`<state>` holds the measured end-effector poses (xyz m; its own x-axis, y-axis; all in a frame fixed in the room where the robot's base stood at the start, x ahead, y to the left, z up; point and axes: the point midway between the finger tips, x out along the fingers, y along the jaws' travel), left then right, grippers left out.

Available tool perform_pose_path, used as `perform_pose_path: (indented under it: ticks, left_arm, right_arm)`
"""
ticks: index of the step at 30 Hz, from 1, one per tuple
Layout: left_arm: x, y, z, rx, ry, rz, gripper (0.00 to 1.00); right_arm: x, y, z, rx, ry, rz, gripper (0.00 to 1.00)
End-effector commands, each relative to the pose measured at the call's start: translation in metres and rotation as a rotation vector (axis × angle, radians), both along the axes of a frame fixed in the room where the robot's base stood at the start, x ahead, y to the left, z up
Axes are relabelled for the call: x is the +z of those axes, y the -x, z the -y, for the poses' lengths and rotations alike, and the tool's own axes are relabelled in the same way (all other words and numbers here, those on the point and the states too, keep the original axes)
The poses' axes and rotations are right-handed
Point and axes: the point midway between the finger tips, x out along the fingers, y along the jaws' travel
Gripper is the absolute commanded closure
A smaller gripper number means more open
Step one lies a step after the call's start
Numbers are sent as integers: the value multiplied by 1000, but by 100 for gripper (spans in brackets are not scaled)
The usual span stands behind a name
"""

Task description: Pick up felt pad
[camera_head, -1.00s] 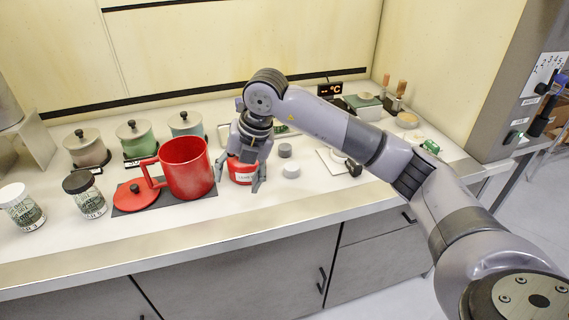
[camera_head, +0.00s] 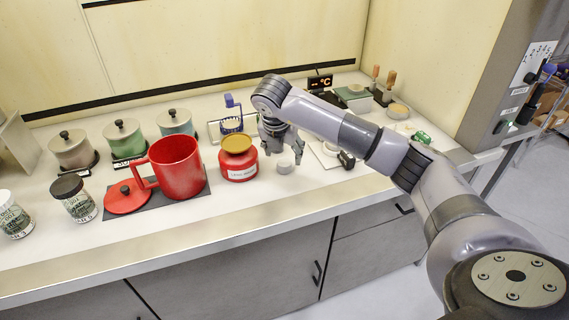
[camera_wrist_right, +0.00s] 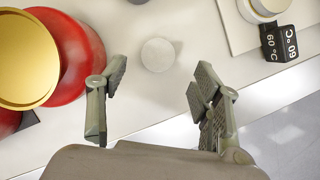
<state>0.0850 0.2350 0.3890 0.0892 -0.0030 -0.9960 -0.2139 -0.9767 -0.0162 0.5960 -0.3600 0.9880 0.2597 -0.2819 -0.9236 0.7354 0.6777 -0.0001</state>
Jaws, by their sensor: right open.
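A small grey round pad (camera_head: 285,168), which looks like the felt pad, lies on the white counter right of the red jar. In the right wrist view the pale grey disc (camera_wrist_right: 158,54) lies beyond the fingertips, roughly between them. My right gripper (camera_head: 283,152) points down just behind the pad; it also shows in the right wrist view (camera_wrist_right: 157,82) with fingers spread and nothing between them. A second grey round piece seen earlier is not visible now, perhaps hidden by the gripper. My left gripper is not in view.
The red jar (camera_head: 238,170) with a gold lid stands close to the gripper's left. A red mug (camera_head: 176,168) stands farther left. A black 60 °C block (camera_wrist_right: 280,44) and a white plate (camera_head: 322,155) are to the right. Counter in front is clear.

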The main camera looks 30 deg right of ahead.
Motion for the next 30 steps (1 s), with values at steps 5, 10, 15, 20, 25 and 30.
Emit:
perform_pose_path:
  ticks: [5,10,15,20,25,30]
  left_arm:
    - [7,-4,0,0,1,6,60]
    - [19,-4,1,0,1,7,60]
    - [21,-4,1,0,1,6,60]
    - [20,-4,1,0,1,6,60]
    - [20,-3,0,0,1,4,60]
    - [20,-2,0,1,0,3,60]
  right_arm:
    - [-12,-3,3,0,-1,-5,41]
    - [-35,-10,9,0,-1,-5,41]
    - [-51,-15,13,1,-1,0,41]
    - [-53,-16,14,1,0,0,41]
    - [-53,-16,13,1,0,0,47]
    - [-52,-15,14,1,0,0,59]
